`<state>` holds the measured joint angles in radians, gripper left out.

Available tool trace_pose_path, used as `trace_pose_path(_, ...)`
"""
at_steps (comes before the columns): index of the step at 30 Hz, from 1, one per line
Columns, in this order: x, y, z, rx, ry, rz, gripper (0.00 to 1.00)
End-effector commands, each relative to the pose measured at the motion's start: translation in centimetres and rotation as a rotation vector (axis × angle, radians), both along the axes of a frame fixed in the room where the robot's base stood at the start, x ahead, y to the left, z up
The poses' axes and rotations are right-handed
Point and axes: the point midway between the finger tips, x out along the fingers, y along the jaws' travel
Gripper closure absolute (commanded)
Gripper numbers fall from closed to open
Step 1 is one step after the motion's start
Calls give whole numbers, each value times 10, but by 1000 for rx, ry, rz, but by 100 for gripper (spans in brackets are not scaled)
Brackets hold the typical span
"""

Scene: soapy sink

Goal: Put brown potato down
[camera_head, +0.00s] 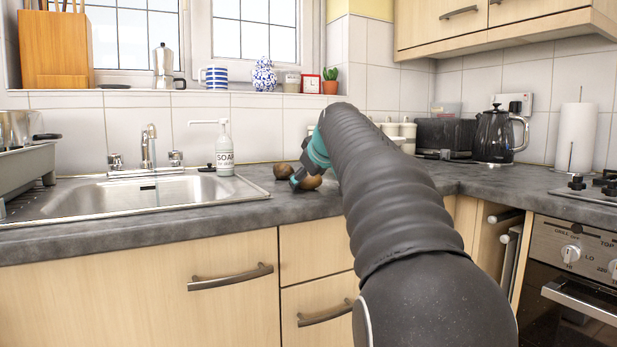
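My gripper (298,180) is low over the grey worktop, just right of the sink. A brown potato (312,183) shows right at the gripper, partly hidden by its fingers and by my arm. A second brown, rounded thing (282,171), also potato-like, lies on the worktop just left of and behind the gripper. The fingers are small and dark here, and I cannot tell whether they are open or shut on the nearer potato. I also cannot tell whether that potato touches the worktop.
The steel sink (232,189) and tap (149,147) are to the left, with a white soap bottle (224,150) behind the sink's right end. A black kettle (494,135) and a toaster (445,134) stand at the back right. The worktop (262,208) in front of the gripper is clear.

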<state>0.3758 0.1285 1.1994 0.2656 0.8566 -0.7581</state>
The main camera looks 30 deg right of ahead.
Motion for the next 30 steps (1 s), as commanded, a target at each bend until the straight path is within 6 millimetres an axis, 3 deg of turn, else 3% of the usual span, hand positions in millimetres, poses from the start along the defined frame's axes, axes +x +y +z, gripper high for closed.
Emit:
trace_pose_path(14, -6, 1, 7, 0, 1, 0, 19)
trace_pose_path(30, -86, 12, 60, 1, 0, -1, 19)
